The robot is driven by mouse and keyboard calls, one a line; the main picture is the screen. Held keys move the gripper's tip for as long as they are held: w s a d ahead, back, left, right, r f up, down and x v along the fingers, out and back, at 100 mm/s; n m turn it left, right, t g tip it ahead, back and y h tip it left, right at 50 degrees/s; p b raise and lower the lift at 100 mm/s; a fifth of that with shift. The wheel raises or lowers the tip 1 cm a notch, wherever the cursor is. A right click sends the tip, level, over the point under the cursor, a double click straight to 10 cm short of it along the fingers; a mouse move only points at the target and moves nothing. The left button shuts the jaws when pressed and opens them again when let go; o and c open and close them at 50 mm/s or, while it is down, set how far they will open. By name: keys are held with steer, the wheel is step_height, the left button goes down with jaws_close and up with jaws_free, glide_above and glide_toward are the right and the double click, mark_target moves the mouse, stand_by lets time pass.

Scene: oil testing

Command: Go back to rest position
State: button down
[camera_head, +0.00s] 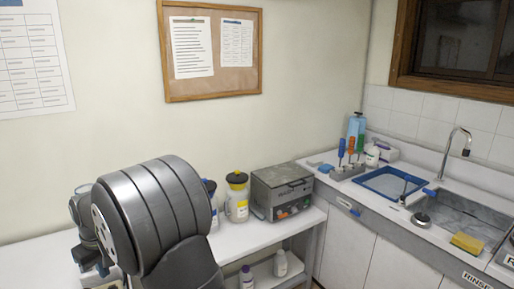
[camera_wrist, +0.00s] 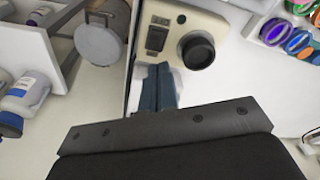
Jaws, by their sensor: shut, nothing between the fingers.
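My gripper (camera_wrist: 158,88) shows in the wrist view, its two blue-grey fingers together and empty. Its dark mounting plate fills the bottom of that view. The fingers point toward a cream device with a black round knob (camera_wrist: 198,50) and a dark switch. I cannot tell whether the fingertips touch anything; a pale, blurred patch lies around them. In the head view my dark grey arm rises in front of the left part of the bench, and the gripper itself is hidden there.
In the wrist view, bottles (camera_wrist: 25,92) stand at left and coloured round items (camera_wrist: 298,40) at upper right. A blue tray (camera_head: 391,184) and sink lie farther right.

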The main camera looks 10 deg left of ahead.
steer(key=s+r+m+h, duration=0.1)
steer(key=s+r+h, duration=0.1)
steer(key=s, duration=1.2)
steer(key=shift+s+d+r+g, duration=0.2)
steer(key=shift+r+g, duration=0.1)
steer(key=shift+r, duration=0.1)
steer(key=c, duration=0.9)
jaws_free()
steer(key=shift+c, duration=0.2)
steer(key=o, duration=0.3)
steer(key=shift+w+r, duration=0.1)
steer(key=shift+r, duration=0.05)
steer(key=o, duration=0.6)
steer(key=shift+m, duration=0.7)
steer(key=r, duration=0.1)
steer(key=d+r, duration=0.1)
steer(key=r, duration=0.1)
steer(key=w+d+r, duration=0.1)
steer(key=shift+r, duration=0.3)
steer(key=shift+o, duration=0.2)
steer(key=w+d+r+m, duration=0.1)
steer(key=d+r+m, duration=0.3)
steer(key=d+r, duration=0.45)
step_height(320, 180, down, 8)
steer(key=a, duration=0.1)
steer(key=shift+w+a, duration=0.15)
steer(key=shift+a, duration=0.25)
